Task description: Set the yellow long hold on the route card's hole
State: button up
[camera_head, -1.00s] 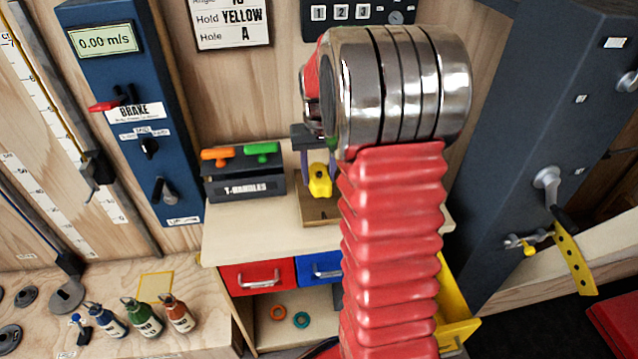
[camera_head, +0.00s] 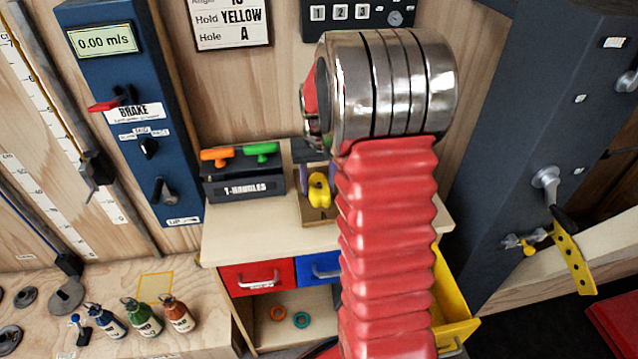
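The route card (camera_head: 231,20) hangs on the wooden wall and reads Hold YELLOW, Hole A. The yellow hold (camera_head: 319,190) shows just left of my red arm, at a small wooden board (camera_head: 312,214) on the bench. My gripper (camera_head: 318,172) is mostly hidden behind my arm; a dark part and purple-grey finger edges show around the yellow hold. I cannot tell whether the fingers touch it or how far apart they are. The holes of the board are hidden.
A T-handles box (camera_head: 245,188) with orange and green handles stands left of the board. Red (camera_head: 258,277) and blue (camera_head: 318,267) drawers are under the bench top (camera_head: 250,238). A dark blue post (camera_head: 535,130) stands at the right. Several bottles stand lower left.

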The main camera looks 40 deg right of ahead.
aim_at(318, 188)
jog(key=o, duration=0.4)
jog(key=shift+r, duration=0.1)
notch_tip(318, 188, up, 12)
dwell(0.6)
dwell(0.5)
jog(key=s+a+r+n+t, duration=0.1)
jog(key=s+a+r, duration=0.25)
jog(key=a, duration=0.35)
jog(key=s+a+r+n+t, duration=0.2)
jog(key=s+a+r, duration=0.1)
jog(key=s+a, duration=0.3)
jog(key=s+a+f+n+t, duration=0.2)
jog(key=s+a, duration=0.8)
jog(key=shift+s+a+f+t, duration=0.15)
jog(key=shift+a+f+t, duration=0.15)
jog(key=shift+a, duration=0.1)
